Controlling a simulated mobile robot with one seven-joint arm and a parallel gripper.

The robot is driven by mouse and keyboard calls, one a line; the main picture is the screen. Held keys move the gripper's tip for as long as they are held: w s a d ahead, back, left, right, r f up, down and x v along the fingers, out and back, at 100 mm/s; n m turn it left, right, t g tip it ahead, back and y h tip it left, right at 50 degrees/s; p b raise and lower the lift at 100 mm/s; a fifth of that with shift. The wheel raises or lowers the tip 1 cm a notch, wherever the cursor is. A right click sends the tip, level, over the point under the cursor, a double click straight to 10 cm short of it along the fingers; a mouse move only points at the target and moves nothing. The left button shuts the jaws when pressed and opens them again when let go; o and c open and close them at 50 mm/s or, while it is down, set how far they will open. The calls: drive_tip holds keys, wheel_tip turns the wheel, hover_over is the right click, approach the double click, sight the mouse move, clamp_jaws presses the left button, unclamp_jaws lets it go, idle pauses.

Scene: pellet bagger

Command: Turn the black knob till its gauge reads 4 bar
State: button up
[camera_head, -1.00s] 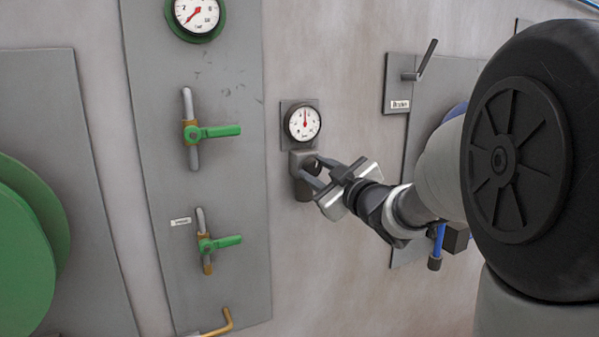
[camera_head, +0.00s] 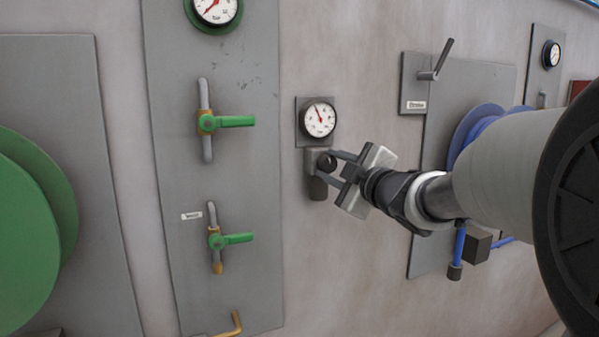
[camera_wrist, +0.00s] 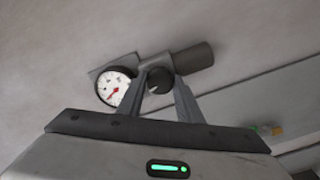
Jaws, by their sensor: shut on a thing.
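The black knob (camera_head: 326,162) sits on a grey regulator body (camera_head: 318,186) on the wall. In the wrist view the knob (camera_wrist: 159,80) shows between my two fingers. My gripper (camera_head: 331,166) is shut on it from the right. The white round gauge (camera_head: 318,119) is just above the knob on a grey plate. Its red needle points up and slightly left in the head view; the numerals are too small to read. The gauge (camera_wrist: 113,88) also shows in the wrist view, left of the fingers and turned, its lower right edge close to a finger.
To the left, a grey panel (camera_head: 265,190) carries two green-handled valves (camera_head: 207,123) (camera_head: 216,240) and a green-rimmed gauge (camera_head: 215,8). To the right are a lever on a plate (camera_head: 414,88) and a blue reel (camera_head: 478,128). Bare wall surrounds the regulator.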

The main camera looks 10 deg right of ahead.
idle(0.4)
drive_tip(key=o, duration=1)
drive_tip(key=shift+o, duration=0.2)
drive_tip(key=p+v, duration=0.1)
drive_tip(key=v, duration=1.6)
drive_tip(key=shift+s+p, duration=0.25)
drive_tip(key=shift+p, duration=0.1)
